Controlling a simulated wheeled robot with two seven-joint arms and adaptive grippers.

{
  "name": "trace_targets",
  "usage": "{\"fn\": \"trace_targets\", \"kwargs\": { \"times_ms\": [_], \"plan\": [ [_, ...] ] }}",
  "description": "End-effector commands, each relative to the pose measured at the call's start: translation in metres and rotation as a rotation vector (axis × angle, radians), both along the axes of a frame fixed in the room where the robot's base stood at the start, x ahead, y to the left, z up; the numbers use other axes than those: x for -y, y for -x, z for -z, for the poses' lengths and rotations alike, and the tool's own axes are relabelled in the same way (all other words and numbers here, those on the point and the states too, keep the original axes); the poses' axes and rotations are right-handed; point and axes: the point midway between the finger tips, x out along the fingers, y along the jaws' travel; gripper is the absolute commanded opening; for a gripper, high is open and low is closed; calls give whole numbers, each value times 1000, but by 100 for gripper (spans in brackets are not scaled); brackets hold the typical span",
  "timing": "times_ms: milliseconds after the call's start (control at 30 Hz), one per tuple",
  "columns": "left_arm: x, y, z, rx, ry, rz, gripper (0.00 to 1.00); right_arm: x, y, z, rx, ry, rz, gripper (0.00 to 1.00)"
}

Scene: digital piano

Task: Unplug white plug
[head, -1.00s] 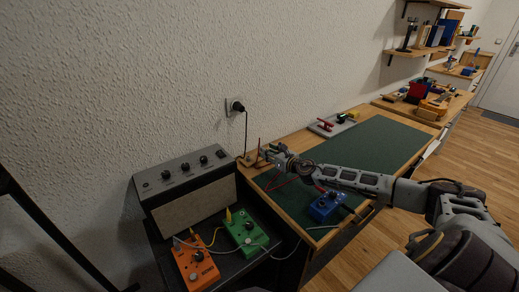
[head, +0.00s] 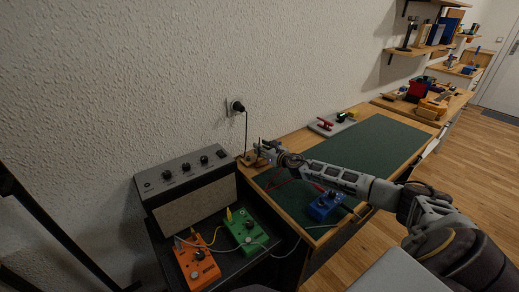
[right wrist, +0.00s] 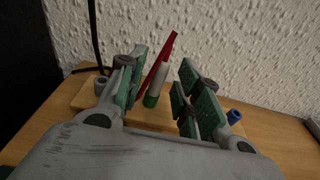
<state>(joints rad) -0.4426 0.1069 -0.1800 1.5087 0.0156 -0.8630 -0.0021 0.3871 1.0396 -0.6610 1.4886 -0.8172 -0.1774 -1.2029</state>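The white plug (right wrist: 158,84) stands in the right wrist view with a green part at its foot, slightly tilted. A red, stick-like piece (right wrist: 165,57) rises beside and behind it. Both rise from a small wooden block (right wrist: 88,97) against the wall, which also shows in the head view (head: 247,159). My right gripper (right wrist: 164,72) is open, with its green-padded fingers on either side of the white plug and gaps visible. In the head view the right gripper (head: 268,153) is small and hides much of the block. My left gripper is not in view.
A blue piece (right wrist: 235,117) sits at the block's right. A grey amplifier (head: 187,185), a green pedal (head: 247,233) and an orange pedal (head: 196,265) stand at left. A blue pedal (head: 325,207) lies under my right arm. A black plug (head: 238,107) is in the wall socket.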

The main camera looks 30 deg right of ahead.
Motion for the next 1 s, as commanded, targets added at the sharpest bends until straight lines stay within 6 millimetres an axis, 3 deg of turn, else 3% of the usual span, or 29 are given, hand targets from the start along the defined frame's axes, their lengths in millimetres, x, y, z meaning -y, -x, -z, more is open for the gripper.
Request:
{"fn": "trace_targets", "kwargs": {
  "times_ms": [300, 700, 1000],
  "plan": [
    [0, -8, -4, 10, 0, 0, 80, 0, 0, 0, 0, -1, 0, 34],
    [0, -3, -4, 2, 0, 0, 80, 0, 0, 0, 0, -1, 0, 34],
    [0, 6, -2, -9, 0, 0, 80, 0, 0, 0, 0, -1, 0, 0]
  ]
}}
